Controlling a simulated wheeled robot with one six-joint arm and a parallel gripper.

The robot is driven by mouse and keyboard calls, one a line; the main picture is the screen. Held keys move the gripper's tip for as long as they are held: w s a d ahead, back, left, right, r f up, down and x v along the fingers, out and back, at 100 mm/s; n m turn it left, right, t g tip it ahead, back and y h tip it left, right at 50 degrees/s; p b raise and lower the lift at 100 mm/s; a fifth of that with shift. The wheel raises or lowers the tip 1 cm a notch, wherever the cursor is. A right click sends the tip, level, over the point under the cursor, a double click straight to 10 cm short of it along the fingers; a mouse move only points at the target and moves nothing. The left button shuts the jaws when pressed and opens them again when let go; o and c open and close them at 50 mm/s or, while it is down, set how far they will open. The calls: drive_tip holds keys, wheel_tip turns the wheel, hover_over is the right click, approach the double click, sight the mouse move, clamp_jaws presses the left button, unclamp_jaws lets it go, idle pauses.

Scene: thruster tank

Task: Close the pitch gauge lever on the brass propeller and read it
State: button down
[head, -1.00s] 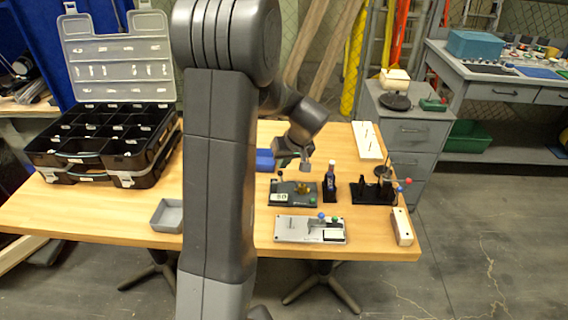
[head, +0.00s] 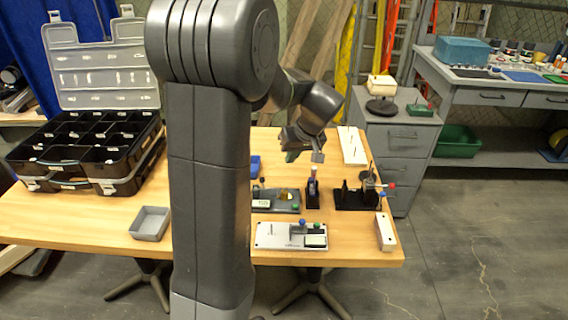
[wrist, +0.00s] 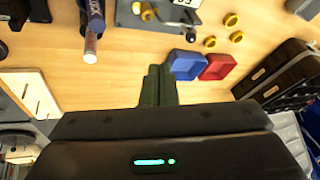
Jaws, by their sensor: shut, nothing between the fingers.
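In the wrist view only part of the plate (wrist: 165,14) shows at the top edge, with a partial readout. My gripper (head: 292,156) is above and behind the gauge, apart from it. Its dark green fingers (wrist: 158,85) are shut and empty.
A bottle in a black stand (head: 312,190) is just right of the gauge, with a black fixture (head: 355,197) beyond. A light grey plate (head: 290,237) lies in front. Blue (wrist: 186,64) and red (wrist: 217,67) trays and loose brass rings lie near. A black organizer (head: 85,150) stands left.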

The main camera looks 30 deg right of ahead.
drive_tip(key=shift+d+v, duration=0.2)
drive_tip(key=shift+v, duration=1.2)
drive_tip(key=shift+f, duration=0.2)
